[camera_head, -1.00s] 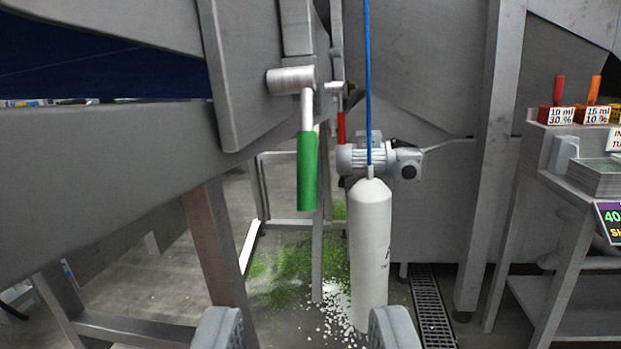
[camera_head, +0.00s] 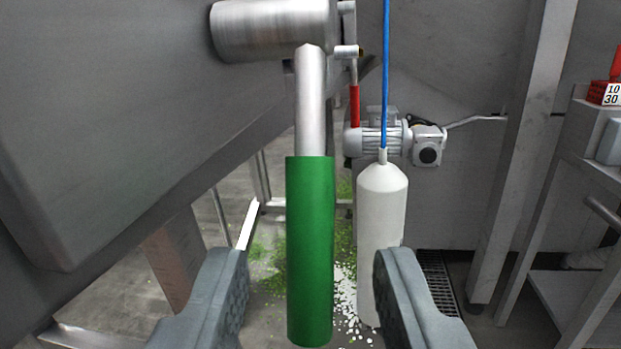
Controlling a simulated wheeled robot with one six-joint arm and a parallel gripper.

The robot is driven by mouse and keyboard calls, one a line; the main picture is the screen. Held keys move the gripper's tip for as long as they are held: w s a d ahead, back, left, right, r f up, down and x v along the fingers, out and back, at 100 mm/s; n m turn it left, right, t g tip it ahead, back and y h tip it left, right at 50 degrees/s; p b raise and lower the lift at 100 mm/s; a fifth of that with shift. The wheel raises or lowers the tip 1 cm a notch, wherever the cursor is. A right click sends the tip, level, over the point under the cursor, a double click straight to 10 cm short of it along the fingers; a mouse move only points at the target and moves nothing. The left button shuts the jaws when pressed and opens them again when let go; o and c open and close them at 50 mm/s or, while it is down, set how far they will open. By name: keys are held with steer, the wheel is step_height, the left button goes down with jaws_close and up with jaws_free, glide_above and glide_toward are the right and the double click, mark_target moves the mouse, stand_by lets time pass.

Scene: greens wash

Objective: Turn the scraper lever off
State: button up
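A lever with a green grip (camera_head: 310,250) hangs straight down on a bare metal rod from a horizontal steel cylinder (camera_head: 270,30). My gripper (camera_head: 310,290) is open, with one grey finger on each side of the green grip in the picture. Gaps show between the grip and both fingers, and I cannot tell the exact depth between them. A second, smaller lever with a red grip (camera_head: 354,106) hangs farther back. No label shows which lever is the scraper lever.
A white cylinder (camera_head: 382,230) on a blue hose (camera_head: 386,70) hangs just right of the green grip. A motor (camera_head: 380,138) is behind it. A large grey panel (camera_head: 100,130) fills the left. Green scraps lie on the floor.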

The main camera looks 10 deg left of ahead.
mark_target(311, 272)
steer(key=shift+w+a, duration=0.15)
steer(key=shift+w, duration=0.75)
steer(key=shift+w+a, duration=0.15)
steer(key=shift+w, duration=0.7)
jaws_close()
